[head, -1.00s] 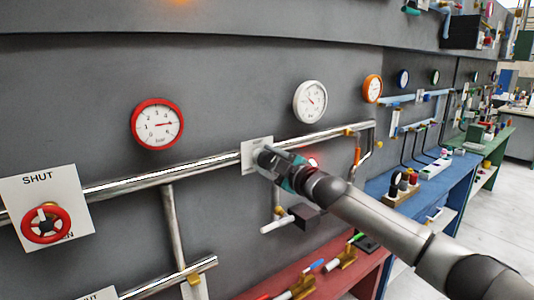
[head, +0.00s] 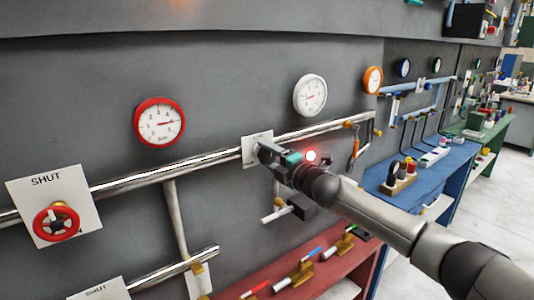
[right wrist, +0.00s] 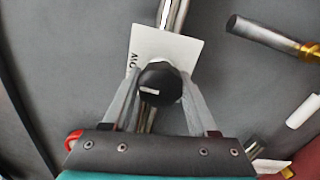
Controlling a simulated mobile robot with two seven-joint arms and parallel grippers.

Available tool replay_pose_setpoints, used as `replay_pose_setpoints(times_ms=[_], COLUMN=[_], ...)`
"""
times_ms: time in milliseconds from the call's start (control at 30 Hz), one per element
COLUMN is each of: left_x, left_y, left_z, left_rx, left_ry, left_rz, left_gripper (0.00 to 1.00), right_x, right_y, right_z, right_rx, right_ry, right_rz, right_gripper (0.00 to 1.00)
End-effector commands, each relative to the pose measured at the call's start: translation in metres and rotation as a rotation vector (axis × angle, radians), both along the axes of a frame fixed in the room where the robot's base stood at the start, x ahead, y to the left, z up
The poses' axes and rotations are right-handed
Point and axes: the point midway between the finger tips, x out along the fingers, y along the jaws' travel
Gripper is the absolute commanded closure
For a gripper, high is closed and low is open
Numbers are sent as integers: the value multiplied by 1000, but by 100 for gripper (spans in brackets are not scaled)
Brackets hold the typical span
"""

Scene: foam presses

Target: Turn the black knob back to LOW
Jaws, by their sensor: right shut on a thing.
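The black knob (right wrist: 160,83) sits on a white plate (right wrist: 180,50) in the right wrist view. Its white mark lies nearly level in that picture, left of the knob's middle. Part of the word LOW shows sideways on the plate, up and left of the knob. My right gripper (right wrist: 158,90) is shut on the knob, one finger on each side. In the head view my right gripper (head: 264,152) is at the plate (head: 250,151) on the pipe and hides the knob. My left gripper is not in view.
A red-rimmed gauge (head: 159,122), a white gauge (head: 310,96) and an orange gauge (head: 373,80) hang above the pipe (head: 150,181). A red handwheel (head: 56,222) is at left. A red light (head: 311,155) glows beside my gripper. A red bench (head: 255,279) stands below.

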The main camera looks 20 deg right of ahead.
Motion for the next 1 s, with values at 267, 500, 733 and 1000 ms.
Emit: replay_pose_setpoints(times_ms=[267,500,733,1000], left_x=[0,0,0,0], left_y=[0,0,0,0], left_z=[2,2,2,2], left_rx=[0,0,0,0], left_ry=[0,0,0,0], left_rz=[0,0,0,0], left_gripper=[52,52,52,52], right_x=[0,0,0,0], right_y=[0,0,0,0], right_z=[-1,-1,-1,0], right_rx=[-59,-66,-66,-63], right_ry=[-20,-23,-23,-22], right_rz=[0,0,0,0], right_gripper=[97,97,37,11])
